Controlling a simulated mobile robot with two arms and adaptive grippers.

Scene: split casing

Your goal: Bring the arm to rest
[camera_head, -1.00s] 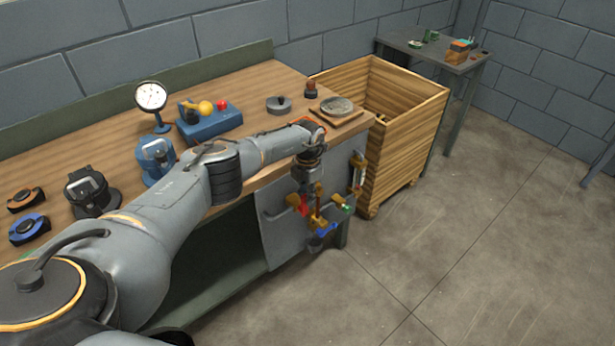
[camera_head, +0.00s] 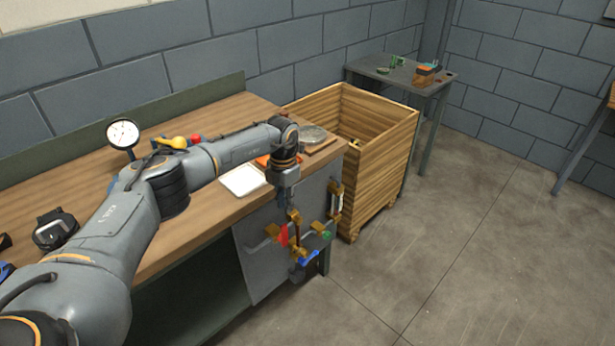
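My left arm reaches in from the left across the workbench. Its wrist bends down at the bench's front right edge, and the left gripper (camera_head: 287,194) points downward there, in front of the side panel. Its fingers are small and blend with the coloured tools behind them, so I cannot tell whether they are open or shut. I see no clear object held in it. My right arm and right gripper are not in view.
The wooden workbench (camera_head: 215,205) holds a dial gauge (camera_head: 123,134), a white tray (camera_head: 242,180) and a round grey part (camera_head: 311,135). Coloured tools (camera_head: 300,252) hang at its end. A wooden crate (camera_head: 385,160) stands beside it. Floor at right is clear.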

